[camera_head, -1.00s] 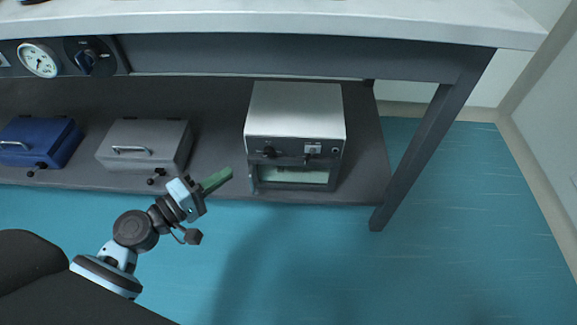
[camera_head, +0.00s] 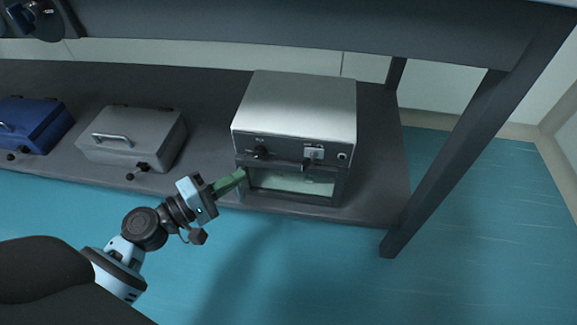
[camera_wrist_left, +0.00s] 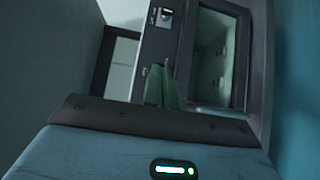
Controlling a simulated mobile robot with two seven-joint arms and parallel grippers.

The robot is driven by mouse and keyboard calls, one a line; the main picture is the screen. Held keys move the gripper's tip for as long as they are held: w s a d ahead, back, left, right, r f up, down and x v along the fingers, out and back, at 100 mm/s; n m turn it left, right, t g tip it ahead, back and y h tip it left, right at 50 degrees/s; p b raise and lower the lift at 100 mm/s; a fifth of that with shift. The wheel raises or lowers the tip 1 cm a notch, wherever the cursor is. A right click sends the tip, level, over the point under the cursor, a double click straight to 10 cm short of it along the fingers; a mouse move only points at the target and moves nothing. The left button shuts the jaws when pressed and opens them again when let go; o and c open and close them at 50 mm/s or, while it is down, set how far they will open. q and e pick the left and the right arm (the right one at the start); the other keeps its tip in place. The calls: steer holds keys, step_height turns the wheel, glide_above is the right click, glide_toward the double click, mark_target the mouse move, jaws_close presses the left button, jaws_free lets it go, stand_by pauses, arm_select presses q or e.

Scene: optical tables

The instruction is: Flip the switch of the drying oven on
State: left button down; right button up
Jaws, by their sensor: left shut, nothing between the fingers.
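The drying oven (camera_head: 300,105) is a white-topped box with a dark front panel and a glass window (camera_head: 291,181), standing on the low shelf. Its switch (camera_head: 313,153) sits on a light plate on the right half of the panel, with a black knob (camera_head: 260,152) to the left. The switch plate also shows in the left wrist view (camera_wrist_left: 164,17). My left gripper (camera_head: 241,177) has green fingers, shut and empty, at the oven's lower left front corner. In the left wrist view the fingers (camera_wrist_left: 161,86) overlap the panel; I cannot tell whether they touch it. My right gripper is out of view.
A grey box (camera_head: 132,136) and a blue box (camera_head: 34,124) stand on the shelf (camera_head: 205,120) left of the oven. A table leg (camera_head: 470,150) rises to the right, and the tabletop's dark beam (camera_head: 300,32) runs above. The blue floor in front is clear.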

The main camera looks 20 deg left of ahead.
mark_target(306, 164)
arm_select(q)
steer(key=x, duration=1)
steer(key=shift+w+d+r, duration=0.1)
steer(key=shift+w+d, duration=0.05)
steer(key=shift+w, duration=0.05)
steer(key=shift+s+d, duration=0.25)
steer(key=shift+d, duration=0.35)
steer(key=shift+s+d, duration=0.25)
steer(key=shift+d, duration=0.3)
steer(key=shift+s+d, duration=0.2)
steer(key=shift+d, duration=0.45)
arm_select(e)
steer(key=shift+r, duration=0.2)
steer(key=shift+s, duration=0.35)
arm_select(q)
steer(key=shift+d+p, duration=0.1)
steer(key=shift+p, duration=0.3)
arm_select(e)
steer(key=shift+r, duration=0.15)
arm_select(q)
steer(key=shift+s+n+t+y, duration=0.1)
steer(key=shift+n+t+y, duration=0.2)
steer(key=shift+y, duration=0.1)
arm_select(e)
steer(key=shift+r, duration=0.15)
